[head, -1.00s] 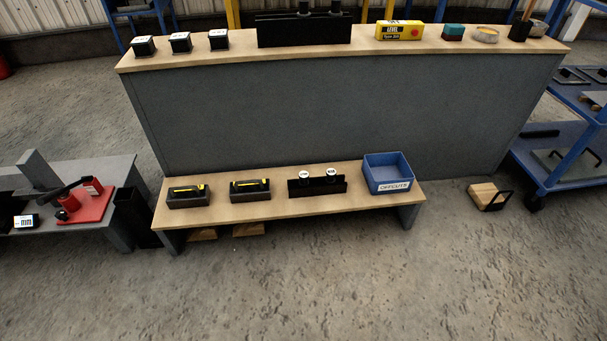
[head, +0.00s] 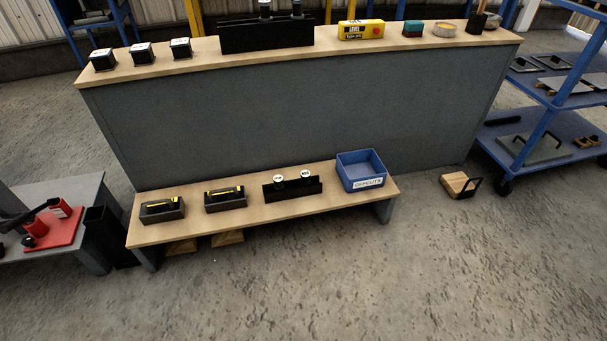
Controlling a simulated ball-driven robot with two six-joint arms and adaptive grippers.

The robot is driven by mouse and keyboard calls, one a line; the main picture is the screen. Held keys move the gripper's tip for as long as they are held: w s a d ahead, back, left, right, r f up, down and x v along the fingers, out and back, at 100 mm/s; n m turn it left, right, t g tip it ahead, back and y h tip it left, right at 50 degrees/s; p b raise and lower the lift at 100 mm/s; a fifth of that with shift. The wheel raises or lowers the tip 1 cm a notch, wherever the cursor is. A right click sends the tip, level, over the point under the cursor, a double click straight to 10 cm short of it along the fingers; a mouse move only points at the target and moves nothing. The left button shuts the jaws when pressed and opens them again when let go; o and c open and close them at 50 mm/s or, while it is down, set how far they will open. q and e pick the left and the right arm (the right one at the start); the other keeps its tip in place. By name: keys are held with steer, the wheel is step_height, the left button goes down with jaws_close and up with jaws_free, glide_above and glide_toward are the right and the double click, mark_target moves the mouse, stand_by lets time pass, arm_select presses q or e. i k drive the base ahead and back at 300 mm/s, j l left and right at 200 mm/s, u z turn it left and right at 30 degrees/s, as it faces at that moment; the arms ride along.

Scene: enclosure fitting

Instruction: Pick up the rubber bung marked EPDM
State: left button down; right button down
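Two round pieces with white marked tops stand in a black rack (head: 293,192) on the low bench: a left one (head: 278,179) and a right one (head: 306,174). They look like bungs, but their lettering is too small to read, so I cannot tell which is marked EPDM. Another black rack (head: 266,38) on the upper bench holds two dark upright pieces (head: 265,9) cut off by the top edge of the picture. Neither of my grippers is in view.
The low bench (head: 240,225) also carries two black trays (head: 162,211) with yellow-marked items and a blue OFFCUTS bin (head: 361,171). A grey table (head: 85,190) stands left, a blue cart (head: 540,145) right. A wooden block (head: 456,185) lies on the floor. The front floor is clear.

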mark_target(278, 180)
steer(key=i+j+u, duration=0.15)
steer(key=i+j, duration=0.75)
